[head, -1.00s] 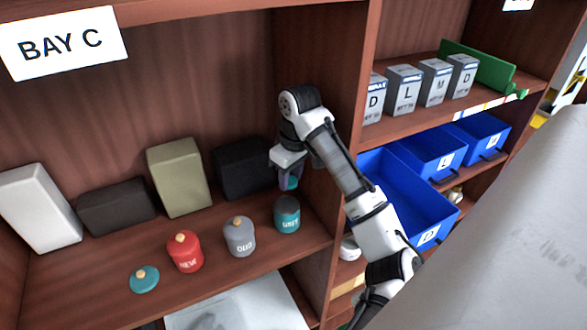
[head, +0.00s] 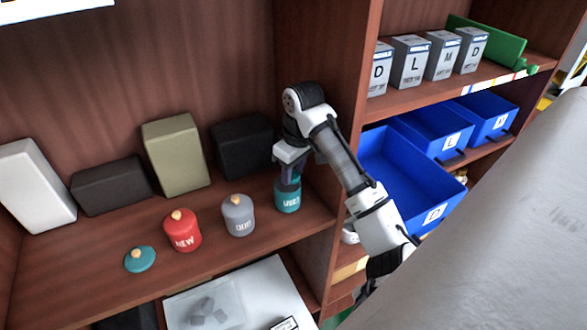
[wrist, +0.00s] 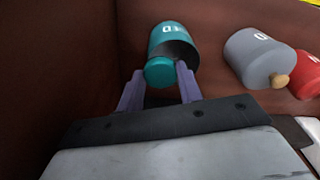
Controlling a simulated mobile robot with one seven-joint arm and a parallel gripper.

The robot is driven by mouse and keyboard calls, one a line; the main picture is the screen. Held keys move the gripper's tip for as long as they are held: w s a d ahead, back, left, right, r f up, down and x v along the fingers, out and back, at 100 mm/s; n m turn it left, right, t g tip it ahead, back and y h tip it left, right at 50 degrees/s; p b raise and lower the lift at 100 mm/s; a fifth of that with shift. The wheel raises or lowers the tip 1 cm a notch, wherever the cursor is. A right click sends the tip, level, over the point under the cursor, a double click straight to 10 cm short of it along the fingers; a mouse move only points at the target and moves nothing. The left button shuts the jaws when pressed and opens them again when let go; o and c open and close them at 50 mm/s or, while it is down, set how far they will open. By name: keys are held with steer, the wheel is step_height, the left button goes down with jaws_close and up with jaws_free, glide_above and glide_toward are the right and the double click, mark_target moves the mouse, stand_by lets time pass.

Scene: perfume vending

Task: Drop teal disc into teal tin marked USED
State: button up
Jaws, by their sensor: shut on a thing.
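The teal tin marked USED (head: 288,199) stands open on the shelf at the right end of the row of tins. It also shows in the wrist view (wrist: 170,36), with its dark inside visible. My gripper (head: 290,177) is right above the tin's mouth. In the wrist view, its purple fingers (wrist: 160,78) are shut on the teal disc (wrist: 159,71), which overlaps the near rim of the tin. I cannot tell whether the disc touches the rim. The tin's teal lid (head: 140,259) with a wooden knob lies on the shelf at the left front.
A grey tin (head: 238,215) and a red tin marked NEW (head: 182,230), both lidded, stand left of the teal tin. Several boxes, including an olive one (head: 176,155), stand behind. The brown upright panel (head: 335,150) is close on the right.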

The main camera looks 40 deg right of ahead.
mark_target(296, 177)
steer(key=o, duration=1)
steer(key=r, duration=0.5)
steer(key=s+r+b, duration=0.1)
steer(key=r, duration=0.1)
steer(key=shift+r, duration=0.25)
